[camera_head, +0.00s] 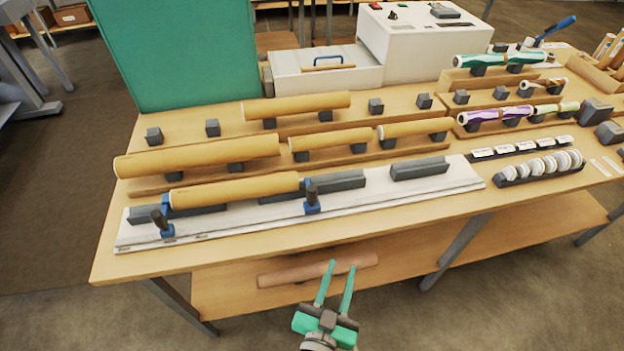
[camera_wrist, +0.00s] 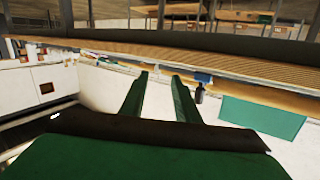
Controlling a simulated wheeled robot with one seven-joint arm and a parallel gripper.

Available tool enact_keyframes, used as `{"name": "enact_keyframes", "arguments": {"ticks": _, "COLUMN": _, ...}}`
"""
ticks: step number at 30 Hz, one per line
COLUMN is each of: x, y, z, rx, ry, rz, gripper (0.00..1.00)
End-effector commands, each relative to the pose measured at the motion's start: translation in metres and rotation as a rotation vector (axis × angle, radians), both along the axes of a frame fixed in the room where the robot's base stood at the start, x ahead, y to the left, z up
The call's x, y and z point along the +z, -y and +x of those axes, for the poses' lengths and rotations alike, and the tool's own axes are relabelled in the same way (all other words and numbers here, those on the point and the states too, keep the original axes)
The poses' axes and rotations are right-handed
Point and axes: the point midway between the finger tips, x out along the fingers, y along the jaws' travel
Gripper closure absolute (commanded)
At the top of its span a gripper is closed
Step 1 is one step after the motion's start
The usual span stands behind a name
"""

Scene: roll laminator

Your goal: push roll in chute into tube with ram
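A brown cardboard tube (camera_head: 235,190) lies along the white base plate (camera_head: 400,205) at the front of the table. A blue clamp with a black knob (camera_head: 163,222) is at its left end and another (camera_head: 312,200) at its right end. Right of it, in line, are two grey trough-like blocks, one near (camera_head: 338,181) and one farther (camera_head: 420,168); I see no roll in them. I cannot tell which thing is the ram. My gripper (camera_head: 341,266) is open and empty, in front of the table's front edge. Its green fingers also show in the wrist view (camera_wrist: 160,78).
More brown tubes (camera_head: 195,155) rest on dark blocks behind the plate. Patterned rolls (camera_head: 495,115) and a row of white caps (camera_head: 540,167) are at the right. A white machine (camera_head: 420,35) and a green panel (camera_head: 175,50) stand behind. A pinkish rod (camera_head: 318,270) lies on the lower shelf.

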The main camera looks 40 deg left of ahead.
Motion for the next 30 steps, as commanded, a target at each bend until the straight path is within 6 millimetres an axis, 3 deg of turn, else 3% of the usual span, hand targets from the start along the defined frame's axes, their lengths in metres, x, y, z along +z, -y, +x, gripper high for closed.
{"name": "enact_keyframes", "arguments": {"ticks": 1, "x": 0.014, "y": -0.018, "z": 0.012, "rx": 0.039, "ry": 0.023, "rz": 0.005, "gripper": 0.71}}
{"name": "enact_keyframes", "arguments": {"ticks": 6, "x": 0.047, "y": -0.07, "z": 0.034, "rx": 0.154, "ry": 0.066, "rz": -0.002, "gripper": 0.71}}
{"name": "enact_keyframes", "arguments": {"ticks": 12, "x": 0.074, "y": -0.11, "z": 0.044, "rx": 0.244, "ry": 0.1, "rz": -0.016, "gripper": 0.71}}
{"name": "enact_keyframes", "arguments": {"ticks": 20, "x": 0.083, "y": -0.126, "z": 0.051, "rx": 0.271, "ry": 0.112, "rz": -0.022, "gripper": 0.71}}
{"name": "enact_keyframes", "arguments": {"ticks": 30, "x": 0.083, "y": -0.151, "z": 0.088, "rx": 0.27, "ry": 0.111, "rz": -0.022, "gripper": 0.71}}
